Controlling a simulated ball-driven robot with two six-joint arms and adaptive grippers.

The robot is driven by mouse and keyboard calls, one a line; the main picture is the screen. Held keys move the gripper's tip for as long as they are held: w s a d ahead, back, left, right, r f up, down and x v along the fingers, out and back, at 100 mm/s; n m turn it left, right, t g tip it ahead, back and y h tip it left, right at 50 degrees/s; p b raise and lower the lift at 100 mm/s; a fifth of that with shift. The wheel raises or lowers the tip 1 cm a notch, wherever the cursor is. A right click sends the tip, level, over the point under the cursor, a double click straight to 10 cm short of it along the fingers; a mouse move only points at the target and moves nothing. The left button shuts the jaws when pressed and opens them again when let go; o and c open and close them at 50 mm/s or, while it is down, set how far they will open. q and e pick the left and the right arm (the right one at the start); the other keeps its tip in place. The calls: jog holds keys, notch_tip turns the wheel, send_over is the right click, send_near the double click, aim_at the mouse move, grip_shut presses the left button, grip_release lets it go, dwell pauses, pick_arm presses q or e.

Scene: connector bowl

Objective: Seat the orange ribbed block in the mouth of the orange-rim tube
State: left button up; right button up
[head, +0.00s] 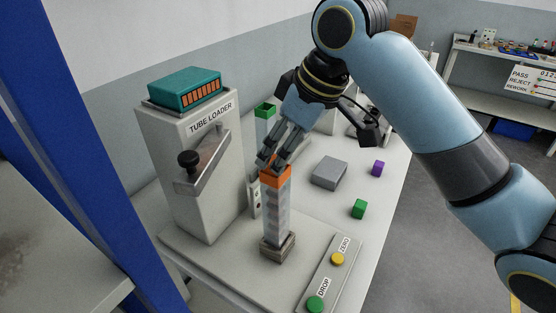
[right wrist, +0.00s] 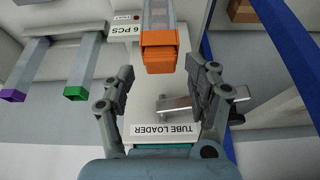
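The clear orange-rim tube (head: 276,215) stands upright in a small base on the loader's plate. Its orange rim (head: 276,178) is at the top, and it also shows in the right wrist view (right wrist: 160,40). My right gripper (head: 269,164) is at the tube's mouth, pointing down. In the right wrist view its two fingers (right wrist: 160,80) are spread apart, with the orange end of the tube just ahead between them and no clear contact. My left gripper is not in view.
The tube loader (head: 215,170), with a teal box (head: 187,92) on top and a lever (head: 190,160), stands close left. A green-rim tube (head: 265,111) is behind. A grey box (head: 329,174), green block (head: 359,209) and purple block (head: 378,168) lie right. Buttons are in front.

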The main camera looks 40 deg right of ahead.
jog(key=v, duration=0.8)
jog(key=shift+r, duration=0.4)
jog(key=shift+s, duration=0.15)
